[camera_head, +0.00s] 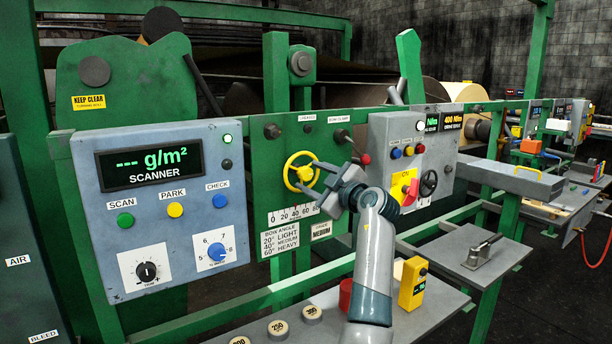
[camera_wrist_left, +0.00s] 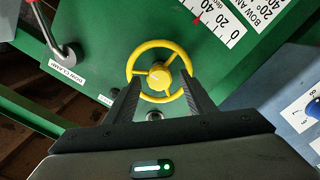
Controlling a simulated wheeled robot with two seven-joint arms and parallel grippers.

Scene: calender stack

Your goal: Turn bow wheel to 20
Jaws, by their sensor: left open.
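The yellow bow wheel (camera_head: 290,170) is a spoked ring with a central hub on the green panel. It also shows in the left wrist view (camera_wrist_left: 160,44). Below it, a white scale (camera_head: 294,214) has its red mark at about 40; the scale is partly cut off in the left wrist view (camera_wrist_left: 214,22). My left gripper (camera_head: 308,176) is open, its two fingers pointing at the wheel. In the left wrist view its fingers (camera_wrist_left: 160,80) lie on either side of the hub, over the lower rim; contact is unclear. My right gripper is not in view.
A placard (camera_head: 280,241) lists bow angles: 20 light, 40 medium, 60 heavy. A sign (camera_head: 321,231) reads MEDIUM. A bow clamp lever (camera_wrist_left: 50,35) sits beside the wheel. The scanner box (camera_head: 160,220) stands left, a grey control box (camera_head: 390,130) right. A shelf below holds a yellow device (camera_head: 412,284).

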